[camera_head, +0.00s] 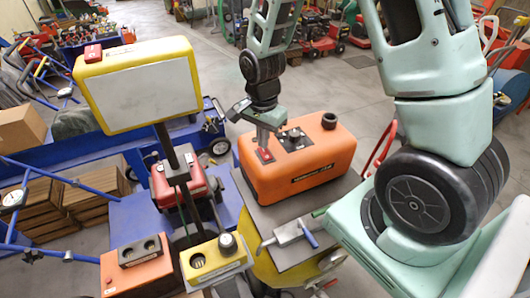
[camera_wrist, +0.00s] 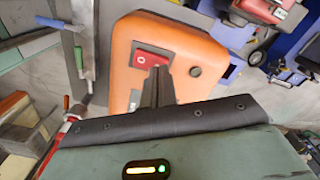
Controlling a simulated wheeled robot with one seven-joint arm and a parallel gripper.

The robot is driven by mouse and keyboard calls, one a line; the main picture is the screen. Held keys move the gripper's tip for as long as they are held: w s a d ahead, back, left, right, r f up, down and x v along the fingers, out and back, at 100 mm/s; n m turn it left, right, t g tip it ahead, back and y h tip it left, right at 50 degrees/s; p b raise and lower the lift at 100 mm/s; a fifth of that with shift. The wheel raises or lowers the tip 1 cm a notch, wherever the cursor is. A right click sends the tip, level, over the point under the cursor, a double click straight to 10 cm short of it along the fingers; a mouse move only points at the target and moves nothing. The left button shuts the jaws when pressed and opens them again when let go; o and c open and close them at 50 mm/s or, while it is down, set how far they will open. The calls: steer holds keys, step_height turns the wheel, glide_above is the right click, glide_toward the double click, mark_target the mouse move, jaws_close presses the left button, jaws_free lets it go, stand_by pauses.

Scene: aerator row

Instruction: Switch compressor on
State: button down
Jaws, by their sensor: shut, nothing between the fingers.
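The compressor is an orange box with rounded corners (camera_head: 318,160), standing on a grey top in the middle of the head view. It also fills the upper middle of the wrist view (camera_wrist: 185,45). A red rocker switch (camera_head: 265,155) sits on a dark panel on its upper face. In the wrist view the switch (camera_wrist: 142,59) shows a white round mark; its lower right part is hidden by my fingers. My gripper (camera_head: 262,143) is shut and empty, pointing down with its tips at the switch. I cannot tell whether the tips touch it.
A black knob (camera_head: 294,134) and a black cap (camera_head: 329,121) stand on the compressor. A yellow-framed lamp panel (camera_head: 138,87) rises at left. A yellow box with a knob (camera_head: 214,260) and a grey clamp tool with a blue handle (camera_head: 290,236) are in front. Open floor lies behind.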

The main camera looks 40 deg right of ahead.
steer(key=shift+f+b, duration=0.5)
steer(key=shift+f, duration=0.2)
steer(key=shift+r, duration=0.2)
steer(key=shift+r+p, duration=3.05)
steer(key=shift+r, duration=0.4)
steer(key=shift+f, duration=0.1)
steer(key=s+a+n+b, duration=0.7)
steer(key=a+n+b, duration=0.25)
steer(key=a, duration=0.25)
steer(key=s+a+f+n+b, duration=0.1)
steer(key=s+a+n+b, duration=0.4)
steer(key=s+n, duration=0.7)
steer(key=shift+s+a+y, duration=0.3)
steer(key=shift+s+a, duration=0.15)
steer(key=shift+a, duration=0.15)
